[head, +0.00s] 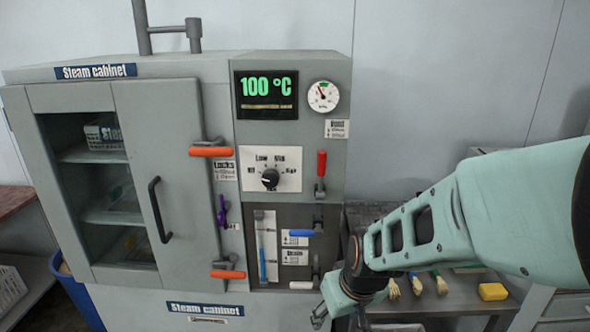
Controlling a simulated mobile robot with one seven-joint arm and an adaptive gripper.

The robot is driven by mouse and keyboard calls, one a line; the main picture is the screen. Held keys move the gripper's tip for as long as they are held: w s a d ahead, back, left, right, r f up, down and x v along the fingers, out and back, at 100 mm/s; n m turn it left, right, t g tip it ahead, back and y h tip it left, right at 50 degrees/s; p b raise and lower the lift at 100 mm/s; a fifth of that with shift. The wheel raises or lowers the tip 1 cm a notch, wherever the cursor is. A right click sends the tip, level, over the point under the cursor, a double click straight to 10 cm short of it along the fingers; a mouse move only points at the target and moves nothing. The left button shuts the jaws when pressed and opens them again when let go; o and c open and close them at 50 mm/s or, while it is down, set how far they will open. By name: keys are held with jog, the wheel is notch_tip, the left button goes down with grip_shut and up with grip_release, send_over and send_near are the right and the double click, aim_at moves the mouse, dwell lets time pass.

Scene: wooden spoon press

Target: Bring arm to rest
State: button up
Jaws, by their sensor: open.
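My arm (440,225) reaches in from the right edge of the head view, a pale green link with slots in it. My gripper (325,312) is at the bottom of the view, pointing down and left, in front of the lower right part of the steam cabinet (215,90). It is open, and I see nothing held in it. Its fingertips are partly cut off by the bottom edge of the frame. I cannot tell whether it touches anything.
The cabinet door (170,180) is closed, with orange latch handles (211,151). A bench (460,300) at right holds brushes (416,284) and a yellow block (493,291). A blue bin (80,298) stands left.

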jog(key=s+d+r+m, duration=0.1)
jog(key=s+d+r, duration=0.1)
jog(key=s+r, duration=0.4)
jog(key=s+d+r+m+t+h+p, duration=0.1)
jog(key=s+d+r+m, duration=0.1)
jog(key=s+r, duration=0.4)
notch_tip(320, 180, up, 4)
jog(key=shift+s+d+f+m, duration=0.2)
jog(key=shift+d+f+m, duration=0.1)
jog(key=shift+d, duration=0.15)
